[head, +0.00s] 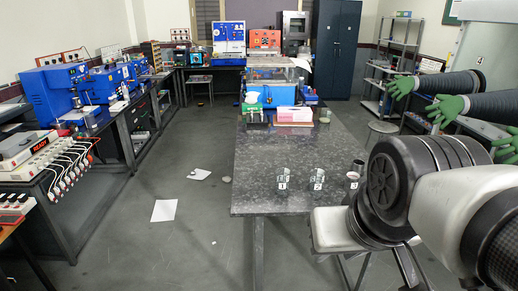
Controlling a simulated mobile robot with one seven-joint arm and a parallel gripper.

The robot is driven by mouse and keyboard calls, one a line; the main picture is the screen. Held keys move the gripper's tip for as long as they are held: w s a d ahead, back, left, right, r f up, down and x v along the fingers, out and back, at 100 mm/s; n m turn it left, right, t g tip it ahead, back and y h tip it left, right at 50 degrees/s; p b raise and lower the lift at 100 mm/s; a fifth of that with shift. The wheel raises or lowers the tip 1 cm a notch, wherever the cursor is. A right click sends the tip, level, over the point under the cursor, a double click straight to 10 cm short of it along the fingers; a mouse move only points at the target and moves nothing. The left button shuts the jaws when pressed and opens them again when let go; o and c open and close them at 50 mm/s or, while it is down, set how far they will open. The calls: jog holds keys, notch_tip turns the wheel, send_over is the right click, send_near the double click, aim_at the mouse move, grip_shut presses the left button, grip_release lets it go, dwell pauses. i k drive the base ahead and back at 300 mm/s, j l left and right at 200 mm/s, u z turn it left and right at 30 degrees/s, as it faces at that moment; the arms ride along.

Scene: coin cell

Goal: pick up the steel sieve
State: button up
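I cannot make out a steel sieve for certain. A small dark cylindrical thing (358,166) stands near the right front edge of the grey speckled table (265,155), close to my arm; it is too small to identify. A small round greyish thing (325,116) lies farther back on the same table. My arm fills the right foreground and hides part of the table's right side. My gripper is not in view.
Small pieces marked 1 (282,179), 2 (317,180) and 3 (352,177) line the table's front. A white-and-pink box (295,116) and blue equipment (270,93) stand behind. Papers (164,210) lie on the floor. The table's middle is clear.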

aim_at(358, 166)
jog(key=z, duration=0.7)
jog(key=i+l+u, duration=0.3)
jog(key=i+l, duration=0.25)
jog(key=i+l+u, duration=0.3)
jog(key=i+l, duration=0.2)
jog(key=l, duration=0.15)
jog(key=i+l+u, duration=0.15)
jog(key=l, duration=0.25)
jog(key=i+l+u, duration=0.15)
jog(key=i+l, duration=0.15)
jog(key=i+l+u, duration=0.2)
jog(key=l, duration=0.3)
